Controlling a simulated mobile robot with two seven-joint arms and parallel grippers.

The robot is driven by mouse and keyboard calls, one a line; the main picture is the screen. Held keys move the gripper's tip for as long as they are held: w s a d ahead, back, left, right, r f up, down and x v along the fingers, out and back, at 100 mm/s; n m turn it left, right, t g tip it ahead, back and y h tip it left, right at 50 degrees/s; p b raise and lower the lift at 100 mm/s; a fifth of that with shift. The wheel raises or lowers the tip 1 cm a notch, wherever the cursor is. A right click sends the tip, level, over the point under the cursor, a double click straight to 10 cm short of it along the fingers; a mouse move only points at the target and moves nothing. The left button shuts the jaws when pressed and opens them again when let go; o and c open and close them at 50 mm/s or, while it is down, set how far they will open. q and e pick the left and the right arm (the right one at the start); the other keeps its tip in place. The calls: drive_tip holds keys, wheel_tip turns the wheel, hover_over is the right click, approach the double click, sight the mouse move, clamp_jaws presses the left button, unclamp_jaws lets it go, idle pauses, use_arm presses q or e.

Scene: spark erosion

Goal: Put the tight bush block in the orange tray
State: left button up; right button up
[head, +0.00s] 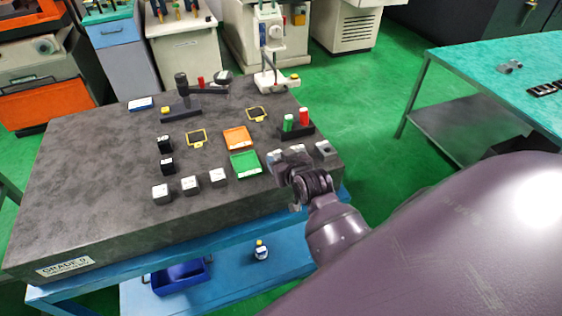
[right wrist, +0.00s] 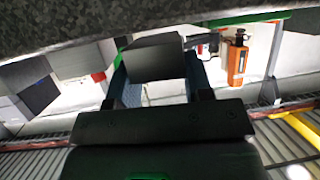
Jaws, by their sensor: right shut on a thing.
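The orange tray (head: 237,138) lies flat on the dark stone plate (head: 90,185), behind a green tray (head: 245,164). My right gripper (head: 288,164) is at the plate's front right edge, right of the green tray. In the right wrist view it is shut on a dark grey block (right wrist: 153,60), held between its two fingers. The block's label does not show there, so I cannot tell whether it is the tight bush block. In the head view the gripper partly hides it. My left gripper is out of view.
Several small labelled blocks stand left of the trays, including a grey one (head: 218,177) and a black one (head: 166,144). A grey block (head: 322,149) stands right of my gripper. A holder (head: 296,131) with green and red pieces stands behind it.

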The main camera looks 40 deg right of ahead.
drive_tip(key=shift+f, duration=0.35)
drive_tip(key=shift+f, duration=0.15)
drive_tip(key=o, duration=1.3)
drive_tip(key=shift+f, duration=0.1)
drive_tip(key=shift+c, duration=0.2)
drive_tip(key=shift+s, duration=0.15)
